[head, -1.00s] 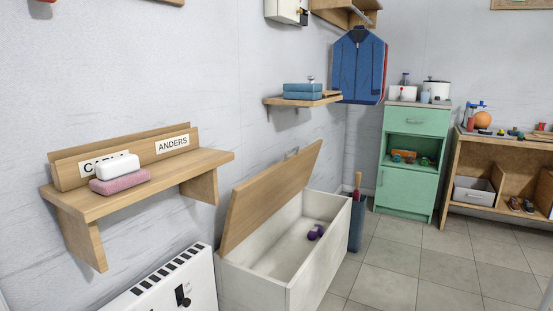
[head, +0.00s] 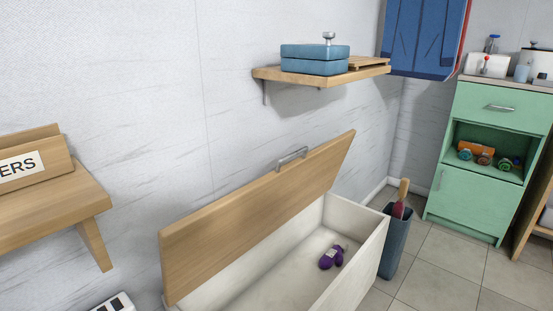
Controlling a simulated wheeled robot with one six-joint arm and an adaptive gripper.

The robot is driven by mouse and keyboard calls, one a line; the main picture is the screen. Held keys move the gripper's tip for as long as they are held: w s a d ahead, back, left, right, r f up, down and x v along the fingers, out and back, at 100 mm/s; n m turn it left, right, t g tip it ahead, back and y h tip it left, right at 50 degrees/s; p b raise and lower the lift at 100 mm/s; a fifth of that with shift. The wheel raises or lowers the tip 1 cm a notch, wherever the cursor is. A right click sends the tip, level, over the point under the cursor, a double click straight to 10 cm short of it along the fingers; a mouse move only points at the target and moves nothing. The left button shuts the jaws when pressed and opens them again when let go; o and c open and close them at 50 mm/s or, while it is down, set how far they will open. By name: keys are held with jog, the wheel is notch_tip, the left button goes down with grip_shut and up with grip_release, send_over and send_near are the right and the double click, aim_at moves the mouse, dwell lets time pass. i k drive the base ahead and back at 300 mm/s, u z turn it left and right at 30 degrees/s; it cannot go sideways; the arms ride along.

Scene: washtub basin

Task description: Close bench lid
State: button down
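The bench lid (head: 262,218) is a light wooden panel, raised and leaning back toward the wall. A metal handle (head: 291,158) sits at its upper edge. The white bench box (head: 371,245) below it is open at the top. A purple object (head: 331,257) lies on the floor of the box. The near left part of the box is cut off by the bottom of the picture. My gripper is not in view.
A wooden wall shelf (head: 375,73) with blue boxes (head: 315,58) hangs above the bench. A blue-grey bin (head: 396,240) stands right of the box. A green cabinet (head: 478,205) is farther right. A wooden ledge (head: 52,213) juts out at left. Tiled floor (head: 440,277) is clear at lower right.

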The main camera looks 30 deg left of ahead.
aim_at(194, 249)
jog(key=i, duration=1.4)
jog(key=u, duration=2.75)
